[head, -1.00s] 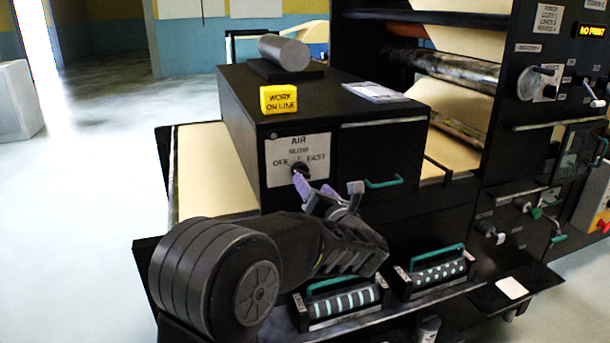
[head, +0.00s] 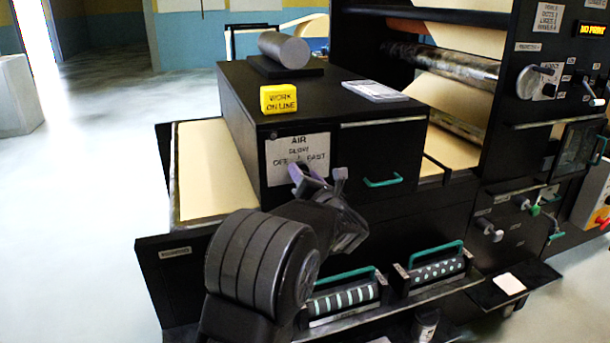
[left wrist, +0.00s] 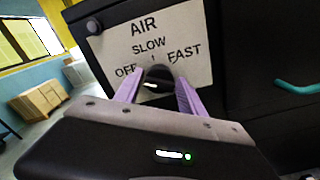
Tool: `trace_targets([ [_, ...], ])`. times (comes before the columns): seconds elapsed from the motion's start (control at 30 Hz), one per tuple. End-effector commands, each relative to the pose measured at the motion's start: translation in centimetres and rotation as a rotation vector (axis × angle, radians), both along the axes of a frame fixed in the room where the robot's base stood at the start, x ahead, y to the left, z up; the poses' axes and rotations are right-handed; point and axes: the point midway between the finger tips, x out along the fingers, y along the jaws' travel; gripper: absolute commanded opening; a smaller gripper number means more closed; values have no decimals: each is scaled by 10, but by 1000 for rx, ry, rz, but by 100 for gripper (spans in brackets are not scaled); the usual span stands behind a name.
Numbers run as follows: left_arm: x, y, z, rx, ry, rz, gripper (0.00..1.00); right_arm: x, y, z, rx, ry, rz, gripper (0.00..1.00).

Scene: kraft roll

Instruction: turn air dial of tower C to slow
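The air dial (left wrist: 156,74) is a dark round knob on a white label plate (head: 311,148) reading AIR, SLOW, OFF and FAST. The plate is on the front of a black box. SLOW is printed above the knob, OFF to its left and FAST to its right. My left gripper (left wrist: 157,86) has its two purple fingers apart, one on each side of the knob. I cannot tell whether they touch it. In the head view the left gripper (head: 318,172) partly covers the knob, and its pointer setting is unclear. My right gripper is not in view.
A yellow WORK ON LINE block (head: 279,98) and a grey cylinder (head: 284,50) are on top of the box. A teal handle (head: 383,181) is right of the plate. Two teal-handled rollers (head: 343,297) (head: 438,271) sit on a low shelf below.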

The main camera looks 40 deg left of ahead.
Motion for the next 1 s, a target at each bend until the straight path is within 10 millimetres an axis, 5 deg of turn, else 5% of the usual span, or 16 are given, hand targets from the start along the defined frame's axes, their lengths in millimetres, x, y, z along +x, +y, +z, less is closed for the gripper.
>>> trace_targets([
  [0.53,0,0,0,0,0,0,1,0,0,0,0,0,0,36],
  [1.0,0,0,-4,39,58,1,0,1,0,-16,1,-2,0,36],
])
